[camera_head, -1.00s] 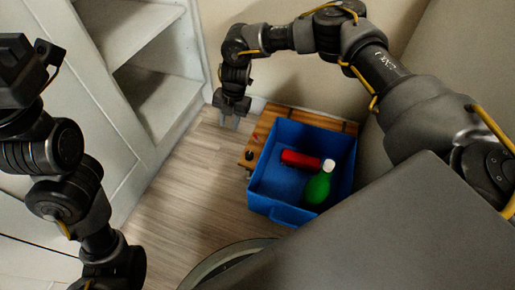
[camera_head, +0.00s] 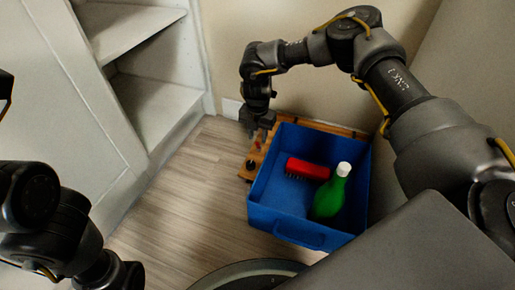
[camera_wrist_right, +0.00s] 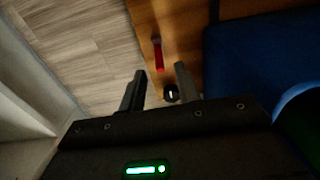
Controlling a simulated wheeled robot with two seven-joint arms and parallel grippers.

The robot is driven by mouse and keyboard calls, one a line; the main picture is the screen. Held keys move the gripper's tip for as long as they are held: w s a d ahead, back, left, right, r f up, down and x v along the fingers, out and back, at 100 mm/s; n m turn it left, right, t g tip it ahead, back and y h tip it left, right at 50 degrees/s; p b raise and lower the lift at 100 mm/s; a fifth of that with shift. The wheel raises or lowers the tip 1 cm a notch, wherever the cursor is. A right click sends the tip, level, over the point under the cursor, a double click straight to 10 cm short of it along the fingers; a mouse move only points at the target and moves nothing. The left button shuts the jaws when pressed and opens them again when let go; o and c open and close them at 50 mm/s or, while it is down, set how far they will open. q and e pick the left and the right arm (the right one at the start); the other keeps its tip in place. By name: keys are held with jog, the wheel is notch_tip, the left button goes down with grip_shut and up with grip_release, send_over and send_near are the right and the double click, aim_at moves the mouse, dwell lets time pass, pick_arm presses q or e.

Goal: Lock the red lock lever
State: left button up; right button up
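The red lock lever (camera_head: 257,144) is a small upright red piece on a wooden board (camera_head: 246,174), just left of the blue crate. In the right wrist view the red lever (camera_wrist_right: 158,54) shows just beyond the fingertips, roughly in line with the gap between them. My right gripper (camera_head: 259,132) is above the lever, pointing down. In the right wrist view the right gripper (camera_wrist_right: 160,73) has its fingers apart with nothing held between them. I cannot tell whether a finger touches the lever. My left gripper is outside the picture; only parts of my left arm show.
A blue crate (camera_head: 285,228) stands on the board, holding a red brush (camera_head: 308,169) and a green bottle (camera_head: 328,197) with a white cap. A black knob (camera_head: 250,164) is near the lever. White shelving (camera_head: 152,108) stands at left. The wooden floor (camera_head: 185,195) between is clear.

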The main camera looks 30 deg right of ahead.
aim_at(258, 143)
notch_tip(258, 143, down, 4)
jog(key=shift+f+b, duration=0.15)
jog(key=shift+b, duration=0.9)
jog(key=shift+c, duration=0.2)
grip_shut()
